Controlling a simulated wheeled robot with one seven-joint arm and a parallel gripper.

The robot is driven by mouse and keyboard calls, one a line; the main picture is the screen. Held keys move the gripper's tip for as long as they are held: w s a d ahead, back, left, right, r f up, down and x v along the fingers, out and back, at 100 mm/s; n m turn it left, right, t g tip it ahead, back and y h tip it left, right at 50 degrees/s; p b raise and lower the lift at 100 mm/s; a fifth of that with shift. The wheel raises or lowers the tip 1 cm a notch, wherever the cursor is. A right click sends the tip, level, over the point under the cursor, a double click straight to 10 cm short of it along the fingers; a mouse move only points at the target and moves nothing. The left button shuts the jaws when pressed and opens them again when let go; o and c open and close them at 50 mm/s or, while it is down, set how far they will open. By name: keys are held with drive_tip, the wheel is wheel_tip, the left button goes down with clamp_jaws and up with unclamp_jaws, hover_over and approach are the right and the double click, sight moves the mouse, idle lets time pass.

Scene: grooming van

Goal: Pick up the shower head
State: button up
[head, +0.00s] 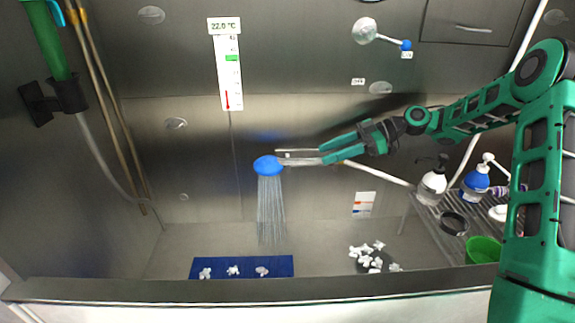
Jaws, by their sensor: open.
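The shower head (268,166) is blue and sits near the middle of the head view, with streams of water falling straight down from it. My gripper (290,157) reaches in from the right, its fingers pointing left, with the tips right beside the shower head's right side. The jaws are open, with a narrow gap between the fingers. The fingers cover the area just right of the blue head, so I cannot tell whether a handle lies between them or whether they touch it.
A blue mat (240,267) with white bits lies below on the tub floor. More white bits lie around a drain (371,265). A wire rack at right holds a white pump bottle (432,185), a blue bottle (476,180) and a green cup (483,250). A tub rim (250,291) crosses the front.

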sight(311, 158)
drive_tip(key=x, duration=0.8)
drive_tip(key=shift+w+a+f, duration=0.1)
drive_tip(key=shift+a, duration=0.1)
clamp_jaws()
